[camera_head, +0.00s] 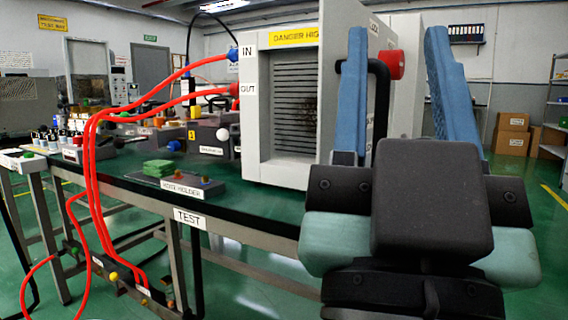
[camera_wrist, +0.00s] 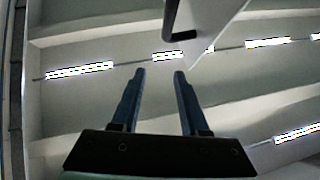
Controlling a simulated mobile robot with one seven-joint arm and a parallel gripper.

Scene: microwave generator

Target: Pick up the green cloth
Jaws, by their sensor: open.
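The green cloth (camera_head: 158,168) lies folded on the dark table top, behind the grey holder block near the front edge, in the head view. My gripper (camera_head: 396,48) is large at the right of the head view, its two blue fingers pointing up and spread apart with nothing held between them. It is well to the right of the cloth and nearer to the camera. In the wrist view my gripper (camera_wrist: 158,74) is open and empty, facing the ceiling lights. The cloth does not show in the wrist view.
The grey microwave generator (camera_head: 256,115) stands right of the cloth, its door (camera_head: 352,25) open beside my fingers. Red hoses (camera_head: 92,170) arch over the table's left part. The holder block (camera_head: 178,190) carries small knobs. Bottles and boxes stand further back on the table.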

